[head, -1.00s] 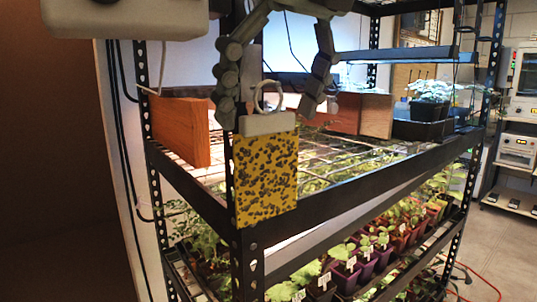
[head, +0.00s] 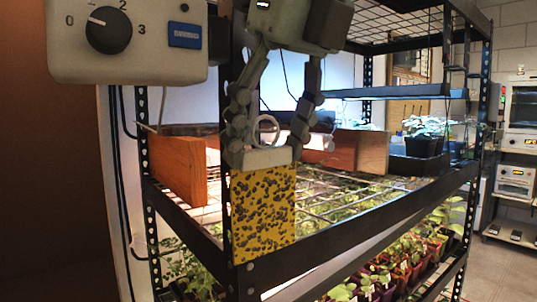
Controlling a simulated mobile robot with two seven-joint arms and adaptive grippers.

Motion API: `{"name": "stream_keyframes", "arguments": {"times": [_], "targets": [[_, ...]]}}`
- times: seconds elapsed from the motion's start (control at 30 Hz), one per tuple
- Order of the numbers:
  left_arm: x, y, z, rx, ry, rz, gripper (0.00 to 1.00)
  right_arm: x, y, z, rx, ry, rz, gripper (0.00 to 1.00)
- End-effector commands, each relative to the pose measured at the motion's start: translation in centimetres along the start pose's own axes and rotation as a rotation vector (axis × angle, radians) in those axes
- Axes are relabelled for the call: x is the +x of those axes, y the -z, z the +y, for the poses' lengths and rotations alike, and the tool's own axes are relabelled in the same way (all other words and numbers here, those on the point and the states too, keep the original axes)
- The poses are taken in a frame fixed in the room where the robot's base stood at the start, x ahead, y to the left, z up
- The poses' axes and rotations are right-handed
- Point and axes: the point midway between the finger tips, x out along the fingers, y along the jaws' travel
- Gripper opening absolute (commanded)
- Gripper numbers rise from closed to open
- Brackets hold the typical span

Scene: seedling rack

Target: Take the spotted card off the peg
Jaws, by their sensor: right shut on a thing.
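The spotted card (head: 262,212) is yellow with dark spots and hangs upright at the near corner post of the rack. It has a pale block (head: 267,158) along its top and a pale ring (head: 265,130) above that. My right gripper (head: 266,154) comes down from above and is shut on the card's pale top block, one finger at each side. The peg cannot be made out clearly; whether the ring is still around it, I cannot tell. My left gripper is not in view.
The black metal rack (head: 320,238) has wire shelves with seedling pots below. Wooden boards (head: 179,170) and a black plant tray (head: 420,163) stand on the upper shelf. A pale control box (head: 127,42) with a dial is at upper left.

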Motion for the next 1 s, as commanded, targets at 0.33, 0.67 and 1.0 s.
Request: {"name": "stream_keyframes", "arguments": {"times": [0.33, 0.67, 1.0], "targets": [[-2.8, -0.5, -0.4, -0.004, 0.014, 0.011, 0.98, -2.9, 6.5, -0.1, -0.001, -0.001, -0.005, 0.47], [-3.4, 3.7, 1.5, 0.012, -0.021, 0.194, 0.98, -6.1, 14.0, -0.1, 0.000, 0.001, -0.004, 0.47], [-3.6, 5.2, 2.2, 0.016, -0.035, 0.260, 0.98, -7.2, 16.5, 0.0, -0.001, 0.000, 0.000, 0.47]]}}
